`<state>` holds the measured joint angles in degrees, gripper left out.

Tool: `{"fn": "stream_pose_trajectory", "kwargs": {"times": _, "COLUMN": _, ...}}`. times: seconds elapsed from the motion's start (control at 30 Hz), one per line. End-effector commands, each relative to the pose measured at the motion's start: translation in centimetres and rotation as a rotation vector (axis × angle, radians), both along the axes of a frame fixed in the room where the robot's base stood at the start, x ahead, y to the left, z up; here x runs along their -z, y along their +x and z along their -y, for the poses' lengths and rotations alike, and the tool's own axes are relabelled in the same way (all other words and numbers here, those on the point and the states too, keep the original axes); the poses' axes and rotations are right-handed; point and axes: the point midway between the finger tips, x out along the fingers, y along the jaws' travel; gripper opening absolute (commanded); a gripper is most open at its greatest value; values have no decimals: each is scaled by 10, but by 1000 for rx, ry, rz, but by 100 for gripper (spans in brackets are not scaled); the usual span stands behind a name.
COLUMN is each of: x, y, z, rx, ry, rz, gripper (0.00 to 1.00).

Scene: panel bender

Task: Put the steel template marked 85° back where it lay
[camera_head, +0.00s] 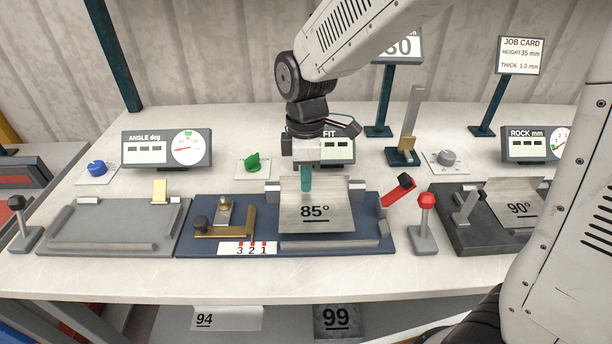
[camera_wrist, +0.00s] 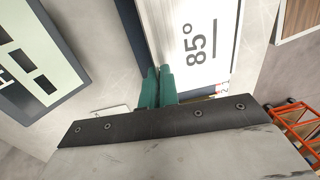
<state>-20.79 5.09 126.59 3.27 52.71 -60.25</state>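The steel template marked 85° (camera_head: 318,222) is at the dark blue fixture (camera_head: 375,240) in the middle of the bench, its mark facing me. I cannot tell whether it rests on the fixture or hangs just above it. My gripper (camera_head: 306,180) points down at its far edge. In the wrist view, the teal fingers (camera_wrist: 159,88) are close together at the edge of the template (camera_wrist: 205,65), with one finger on its marked face. They look shut on that edge; the contact itself is partly hidden.
A brass stop (camera_head: 225,225) and a red lever (camera_head: 397,190) flank the template. A grey fixture (camera_head: 110,228) stands left. A 90° plate (camera_head: 515,205) lies on the dark right fixture. Plates marked 94 (camera_head: 230,318) and 99 (camera_head: 338,322) lie below the bench.

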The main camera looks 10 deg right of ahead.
Motion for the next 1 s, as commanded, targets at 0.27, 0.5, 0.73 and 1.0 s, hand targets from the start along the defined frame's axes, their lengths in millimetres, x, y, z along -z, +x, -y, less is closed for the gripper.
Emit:
{"fn": "stream_pose_trajectory", "kwargs": {"times": 0.27, "x": 0, "y": -1, "z": 3, "rx": 0, "ry": 0, "rz": 0, "gripper": 0}}
{"fn": "stream_pose_trajectory", "kwargs": {"times": 0.5, "x": 0, "y": -1, "z": 3, "rx": 0, "ry": 0, "rz": 0, "gripper": 0}}
{"fn": "stream_pose_trajectory", "kwargs": {"times": 0.73, "x": 2, "y": -1, "z": 3, "rx": 0, "ry": 0, "rz": 0, "gripper": 0}}
{"fn": "stream_pose_trajectory", "kwargs": {"times": 1.0, "x": 7, "y": 0, "z": 3, "rx": 0, "ry": 0, "rz": 0, "gripper": 8}}
